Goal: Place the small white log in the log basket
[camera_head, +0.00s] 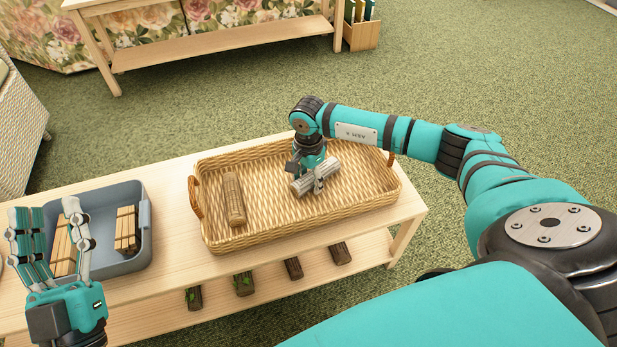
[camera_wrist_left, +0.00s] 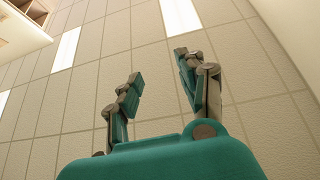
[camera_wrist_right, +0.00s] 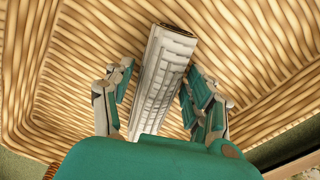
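The small white log (camera_head: 317,176) is in the wicker log basket (camera_head: 225,243), right of its middle, lying at a slant. It also shows in the right wrist view (camera_wrist_right: 164,75), pale with cracked bark. My right gripper (camera_head: 308,182) is down in the basket over the log. In the right wrist view its fingers (camera_wrist_right: 157,92) stand on either side of the log, with a small gap at each side, so it is open. My left gripper (camera_head: 48,212) is open and empty, fingers pointing up, at the lower left; the left wrist view shows only ceiling between its fingers (camera_wrist_left: 160,75).
A brown log (camera_head: 234,199) lies in the basket's left part. A grey-blue bin (camera_head: 134,262) with wooden blocks stands on the table (camera_head: 172,212) to the left, behind my left gripper. Several dark logs (camera_head: 243,284) are on the lower shelf.

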